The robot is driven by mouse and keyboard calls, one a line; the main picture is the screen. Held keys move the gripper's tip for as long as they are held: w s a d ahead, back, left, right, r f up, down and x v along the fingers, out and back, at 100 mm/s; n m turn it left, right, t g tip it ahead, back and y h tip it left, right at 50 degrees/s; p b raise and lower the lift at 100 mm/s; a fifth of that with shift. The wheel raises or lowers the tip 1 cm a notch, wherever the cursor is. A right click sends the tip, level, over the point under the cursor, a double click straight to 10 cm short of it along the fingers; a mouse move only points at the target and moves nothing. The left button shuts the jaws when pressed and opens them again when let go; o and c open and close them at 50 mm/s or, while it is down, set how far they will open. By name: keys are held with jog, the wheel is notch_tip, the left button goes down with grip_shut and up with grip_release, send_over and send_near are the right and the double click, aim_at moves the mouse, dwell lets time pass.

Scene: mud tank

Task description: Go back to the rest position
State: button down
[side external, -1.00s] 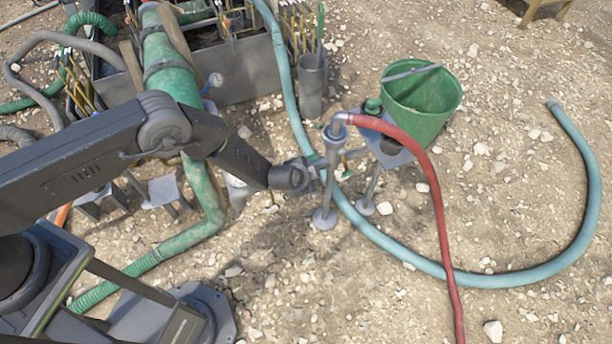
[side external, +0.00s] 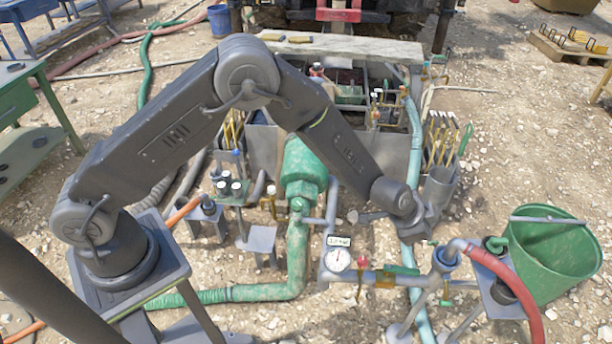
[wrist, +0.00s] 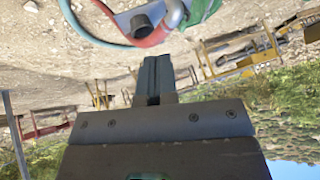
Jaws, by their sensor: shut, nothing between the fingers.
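My gripper (side external: 424,222) hangs at the end of my bent arm, right of the middle in the side view. Its small fingers are hard to make out there. In the wrist view my gripper (wrist: 153,62) shows its two dark fingers together, with nothing between them. In the side view it appears near the grey standpipe (side external: 444,262) and the pipe with the gauge (side external: 338,260); I cannot tell the exact gap. My elbow is raised.
A green bucket (side external: 550,262) and a red hose (side external: 505,278) stand at the right. A green pipe (side external: 298,250) and a blue-green hose (side external: 413,145) run nearby. The mud tank (side external: 265,150) lies behind my arm. Gravel at the far right is open.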

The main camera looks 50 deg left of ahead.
jog(key=s+a+r+n, duration=0.1)
jog(key=s+a+r, duration=0.25)
jog(key=r, duration=0.35)
jog(key=s+a+r+n, duration=0.1)
jog(key=s+a+r, duration=0.25)
jog(key=r, duration=0.45)
jog(key=s+a+r+n, duration=0.1)
jog(key=s+a+r, duration=0.2)
jog(key=a+r, duration=0.3)
jog(key=s+a+r+n+y, duration=0.1)
jog(key=s+a, duration=0.4)
jog(key=s, duration=0.6)
jog(key=s+a+r+n+g+y, duration=0.1)
jog(key=s+a+r+n, duration=0.3)
jog(key=s, duration=0.6)
jog(key=shift+s+a+r+n+y, duration=0.3)
jog(key=shift+s+a+r, duration=0.1)
jog(key=shift+a, duration=0.15)
